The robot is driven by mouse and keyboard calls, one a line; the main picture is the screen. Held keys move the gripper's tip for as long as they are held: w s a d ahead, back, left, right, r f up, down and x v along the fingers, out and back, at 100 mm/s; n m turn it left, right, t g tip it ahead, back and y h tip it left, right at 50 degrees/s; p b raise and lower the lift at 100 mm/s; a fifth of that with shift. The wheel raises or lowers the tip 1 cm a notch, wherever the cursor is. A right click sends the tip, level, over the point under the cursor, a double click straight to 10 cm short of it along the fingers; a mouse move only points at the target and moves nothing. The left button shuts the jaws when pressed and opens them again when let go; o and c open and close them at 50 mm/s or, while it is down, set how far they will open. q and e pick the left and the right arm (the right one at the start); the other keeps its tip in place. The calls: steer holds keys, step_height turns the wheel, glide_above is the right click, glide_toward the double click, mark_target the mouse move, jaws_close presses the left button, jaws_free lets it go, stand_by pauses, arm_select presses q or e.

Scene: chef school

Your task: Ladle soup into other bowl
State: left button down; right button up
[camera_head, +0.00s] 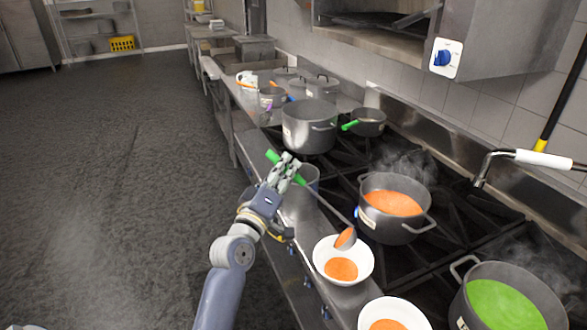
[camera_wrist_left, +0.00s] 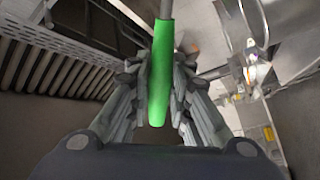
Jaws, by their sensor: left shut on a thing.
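My left gripper (camera_head: 286,171) is shut on the green handle of a ladle, and the green handle (camera_wrist_left: 159,75) shows between its fingers in the left wrist view. The ladle's bowl (camera_head: 345,238) is over a white bowl (camera_head: 323,272) and looks orange inside. This white bowl has a patch of orange soup (camera_head: 341,269) in it. A second white bowl (camera_head: 366,322) with orange soup is cut off at the bottom edge. A grey pot (camera_head: 385,226) of steaming orange soup stands behind the ladle on the stove. My right gripper is not in view.
A pot of green soup (camera_head: 497,305) stands at the lower right. A large grey pot (camera_head: 309,131) and a small pan with a green handle (camera_head: 368,121) stand farther back. A faucet (camera_head: 497,158) reaches in from the right. The floor (camera_head: 100,190) at left is clear.

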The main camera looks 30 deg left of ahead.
arm_select(q)
steer(key=a+f+n+g+b, duration=0.1)
steer(key=a+f+n+b, duration=0.1)
steer(key=f+n, duration=0.4)
steer(key=a+f+n+g+y+b, duration=0.1)
steer(key=f+n, duration=0.6)
steer(key=f, duration=1)
steer(key=shift+w+a+g+b, duration=0.2)
steer(key=shift+a+g+b, duration=0.45)
steer(key=shift+b, duration=0.1)
